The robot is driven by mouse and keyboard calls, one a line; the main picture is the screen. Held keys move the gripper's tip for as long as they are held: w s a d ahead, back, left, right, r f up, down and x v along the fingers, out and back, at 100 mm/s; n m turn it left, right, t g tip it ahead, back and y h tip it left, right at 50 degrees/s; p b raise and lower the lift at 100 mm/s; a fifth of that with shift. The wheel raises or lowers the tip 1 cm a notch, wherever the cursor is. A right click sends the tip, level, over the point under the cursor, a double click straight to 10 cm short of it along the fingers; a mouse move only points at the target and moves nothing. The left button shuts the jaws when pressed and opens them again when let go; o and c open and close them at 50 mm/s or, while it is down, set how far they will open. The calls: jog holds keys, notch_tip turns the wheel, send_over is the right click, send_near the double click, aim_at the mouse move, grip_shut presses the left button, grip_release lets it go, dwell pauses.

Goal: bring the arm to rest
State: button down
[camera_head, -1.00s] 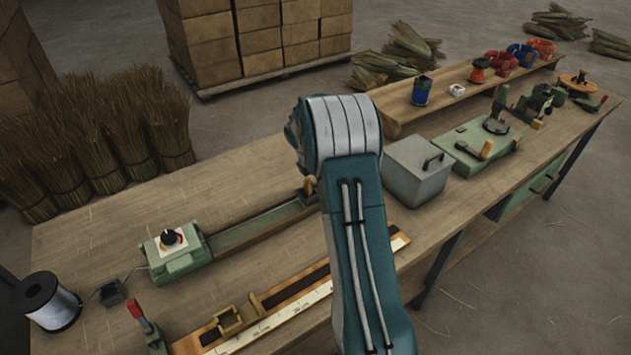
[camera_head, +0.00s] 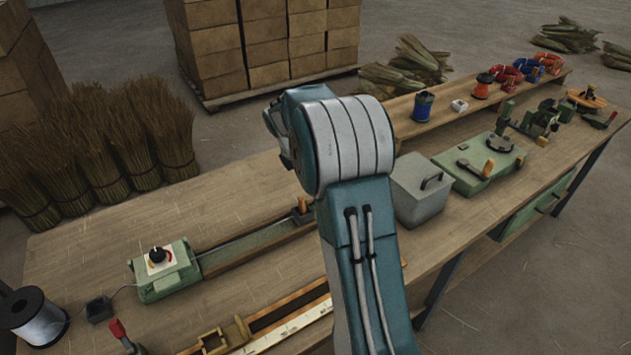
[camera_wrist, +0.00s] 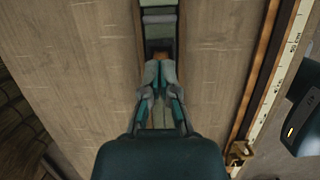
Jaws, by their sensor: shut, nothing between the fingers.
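My gripper (camera_wrist: 159,75) shows in the wrist view with its two fingers together and nothing between them. It points down at the workbench, over the line of the green and wooden winding rail (camera_head: 260,243). I cannot tell its exact height above the rail. In the head view my arm rises in front of the bench with its teal and grey joint near the middle, and the gripper itself is hidden behind it.
The bench (camera_head: 110,235) holds a green motor box (camera_head: 165,270), a wire spool (camera_head: 35,318), a measuring board (camera_head: 290,325), a grey lidded box (camera_head: 422,190) and a green plate tool (camera_head: 478,165). Bare wood lies left of the rail.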

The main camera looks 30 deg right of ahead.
jog(key=shift+a+r, duration=0.15)
jog(key=shift+a, duration=0.5)
jog(key=s+a+r+m+t+y, duration=0.1)
jog(key=s+a+r+m+t, duration=0.2)
jog(key=s+a+r+m, duration=0.65)
jog(key=s+a+r+m+t+y, duration=0.1)
jog(key=s+a+m, duration=0.3)
jog(key=s, duration=0.6)
jog(key=s+a+r+m+t+y, duration=0.1)
jog(key=s+a+m, duration=0.3)
jog(key=s, duration=0.6)
jog(key=shift+a+r+t, duration=0.3)
jog(key=shift+a+r, duration=0.45)
jog(key=shift+a, duration=0.15)
jog(key=shift+m, duration=0.25)
